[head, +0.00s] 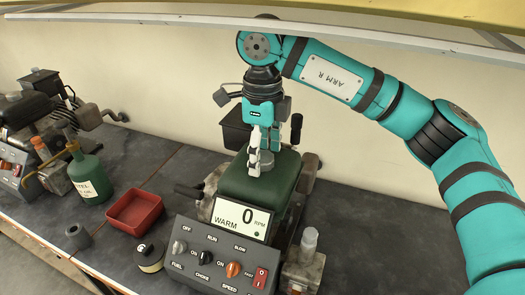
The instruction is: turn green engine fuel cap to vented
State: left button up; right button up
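The green engine's tank (262,185) stands in the middle of the bench, behind its control panel. A grey round part, which looks like its fuel cap (288,160), sits on top of the tank toward the back and is partly hidden by my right gripper. My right gripper (260,165) points down from above, with its pale fingertips at the tank top, in front of or at the cap. I cannot tell whether the fingers touch the cap or how far apart they are. The cap's marking is not readable. My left gripper is not in view.
The control panel (220,262) has several knobs, a red switch and a display (241,218) reading "WARM 0 RPM". To the left are a red tray (135,226), a green bottle (88,178), a dark round tin (150,256) and another engine (22,115). A shelf edge crosses above.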

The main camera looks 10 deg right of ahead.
aim_at(262, 156)
jog(key=shift+r, duration=0.15)
notch_tip(262, 156, up, 12)
dwell(0.5)
